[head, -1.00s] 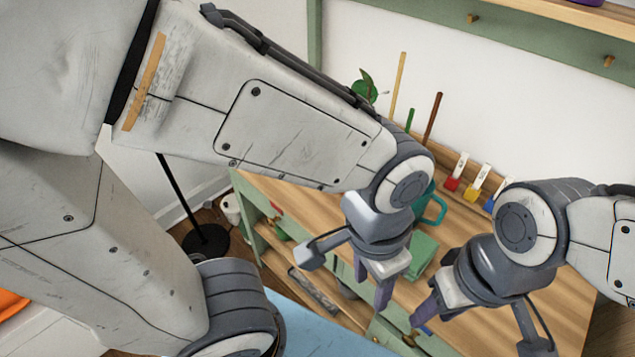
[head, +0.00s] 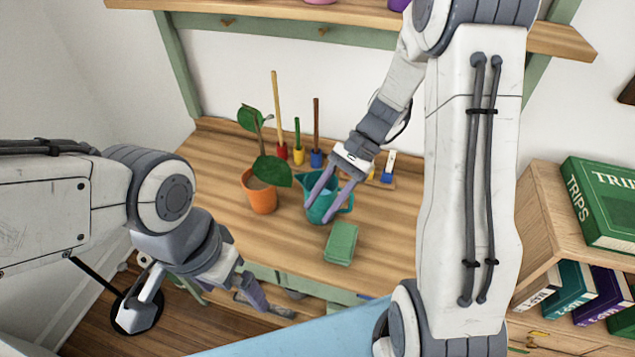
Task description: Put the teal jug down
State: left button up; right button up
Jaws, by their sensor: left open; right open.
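The teal jug (head: 318,208) stands upright on the wooden worktop (head: 225,187), between a potted plant and a green block. My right gripper (head: 327,202) is open, with its two purple fingers reaching down over the jug. The fingers cover part of the jug, and I cannot tell whether they touch it. The jug's handle (head: 347,203) shows on its right side. My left gripper (head: 205,296) is open and empty, low at the left, in front of the worktop and well apart from the jug.
A terracotta pot (head: 262,198) with a leafy plant stands left of the jug. A green block (head: 341,243) lies in front of it. Coloured holders with upright sticks (head: 298,155) stand behind. A shelf with books (head: 603,205) is at the right.

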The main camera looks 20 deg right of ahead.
aim_at(330, 194)
jog(key=w+d+f+m+t+y+p, duration=0.1)
jog(key=w+d+m+t+y, duration=0.15)
jog(key=d+m, duration=0.35)
jog(key=w+d+f+m+t+y+p, duration=0.1)
jog(key=w+d+m+t+y+p, duration=0.1)
jog(key=d+m+t, duration=0.35)
jog(key=shift+n+g, duration=0.8)
jog(key=shift+n, duration=0.15)
jog(key=x, duration=0.3)
jog(key=p+x, duration=0.1)
jog(key=x, duration=0.1)
jog(key=w+p+x, duration=0.1)
jog(key=x, duration=0.2)
jog(key=shift+w+f, duration=0.2)
jog(key=shift+f, duration=0.3)
jog(key=shift+y, duration=0.25)
grip_shut()
